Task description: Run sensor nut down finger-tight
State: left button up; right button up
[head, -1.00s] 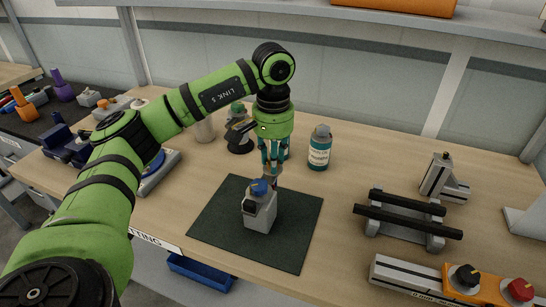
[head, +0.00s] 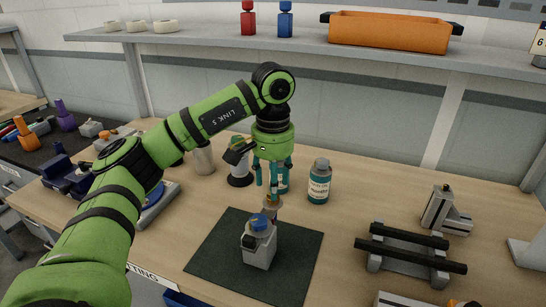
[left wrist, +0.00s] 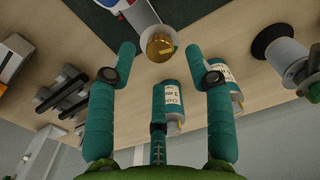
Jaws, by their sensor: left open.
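A grey block-shaped unit (head: 258,252) with a blue cap (head: 259,222) stands upright on the dark green mat (head: 214,255). A brass-coloured round part, seemingly the nut (head: 273,211), shows behind the cap and below my left gripper (head: 272,189). In the left wrist view the brass part (left wrist: 158,46) lies between the fingertips of my left gripper (left wrist: 162,50), with a gap on each side. The left gripper is open, its teal fingers pointing down. Thread and seating are too small to tell. My right gripper is out of view.
A labelled teal bottle (head: 319,182) stands right of my gripper, and another (head: 282,180) is close behind the fingers. A grey rack with black bars (head: 408,252) is at the right. A shelf with an orange bin (head: 390,33) runs across the back. Bare table lies between bottle and rack.

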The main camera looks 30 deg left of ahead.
pick_arm(q)
notch_tip(320, 180, up, 9)
dwell(0.3)
jog(key=shift+f, duration=0.15)
dwell(0.3)
